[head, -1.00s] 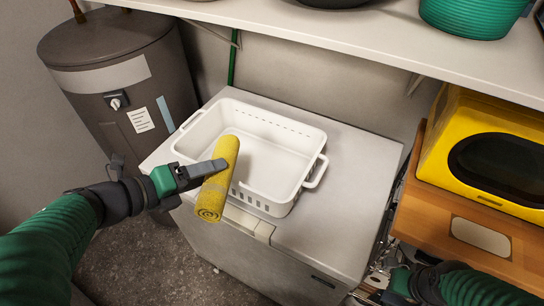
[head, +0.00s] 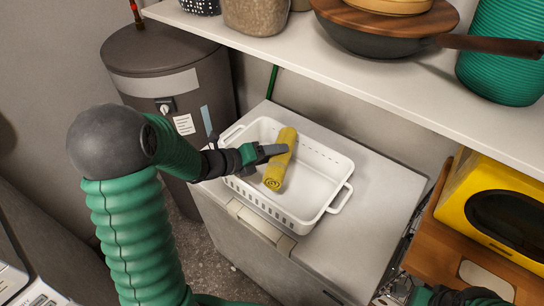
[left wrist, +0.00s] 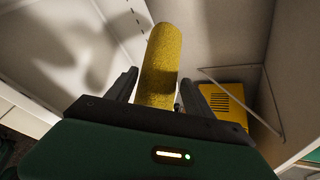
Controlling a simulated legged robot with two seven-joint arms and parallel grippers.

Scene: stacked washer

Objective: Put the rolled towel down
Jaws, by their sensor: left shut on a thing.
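The rolled yellow towel (head: 280,160) is over the white basket (head: 318,190), tilted, with its spiral end toward me. My left gripper (head: 275,151) comes in from the left and is shut on the towel. In the left wrist view the towel (left wrist: 160,65) stands up between the two fingers. I cannot tell whether the towel touches the basket floor. The basket sits on a grey-white appliance top (head: 365,190). My right gripper is not clearly visible; only part of my right arm shows at the lower right.
A white shelf (head: 390,85) with a pan (head: 375,35) and green pot (head: 505,50) hangs above the basket. A yellow appliance (head: 500,205) stands on a wooden top at right. A grey tank (head: 165,75) stands behind at left.

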